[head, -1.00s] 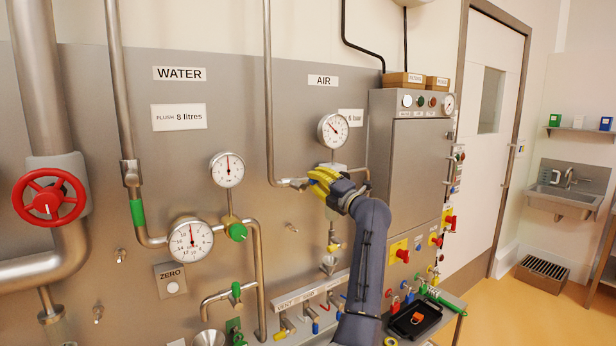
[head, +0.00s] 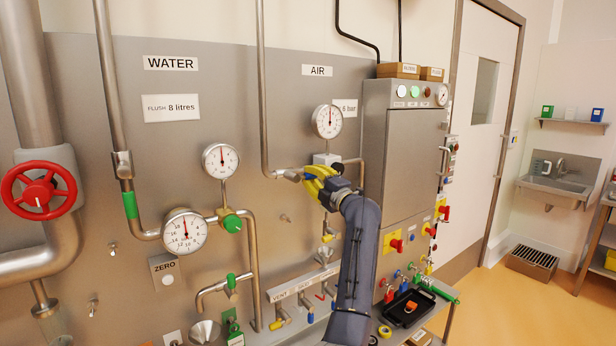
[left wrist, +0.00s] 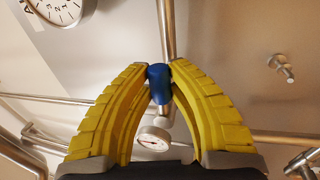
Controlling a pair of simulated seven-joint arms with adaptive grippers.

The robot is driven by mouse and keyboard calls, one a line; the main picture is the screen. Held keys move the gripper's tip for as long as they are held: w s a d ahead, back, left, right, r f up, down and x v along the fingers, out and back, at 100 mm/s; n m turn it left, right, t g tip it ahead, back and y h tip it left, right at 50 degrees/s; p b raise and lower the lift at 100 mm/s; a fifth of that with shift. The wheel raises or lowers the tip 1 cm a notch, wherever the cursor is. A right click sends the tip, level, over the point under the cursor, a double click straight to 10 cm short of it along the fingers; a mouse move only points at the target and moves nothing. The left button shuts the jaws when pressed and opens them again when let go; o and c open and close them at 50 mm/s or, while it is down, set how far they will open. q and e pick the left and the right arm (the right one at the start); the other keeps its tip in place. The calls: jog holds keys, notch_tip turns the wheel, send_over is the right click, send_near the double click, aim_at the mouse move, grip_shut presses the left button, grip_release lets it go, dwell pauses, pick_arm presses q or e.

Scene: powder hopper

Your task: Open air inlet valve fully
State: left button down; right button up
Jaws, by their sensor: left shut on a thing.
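The AIR pipe (head: 262,100) runs down the panel and bends right into a fitting at my left gripper (head: 313,184). In the left wrist view, the yellow fingers of my left gripper (left wrist: 160,75) are shut on a blue valve handle (left wrist: 160,88) in front of a metal pipe. My right gripper is not in view.
A steel cabinet (head: 403,150) stands close to the right of my left arm. The water gauge (head: 221,160) and a green-handled valve (head: 232,223) are to the left. Small vent and drain valves (head: 304,300) sit below. A black tray (head: 408,308) lies at lower right.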

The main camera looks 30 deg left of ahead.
pick_arm(q)
jog(key=c, duration=1.3)
grip_release()
jog(key=shift+o, duration=0.2)
jog(key=shift+d, duration=0.1)
jog(key=v, duration=1.2)
jog(key=shift+w, duration=0.1)
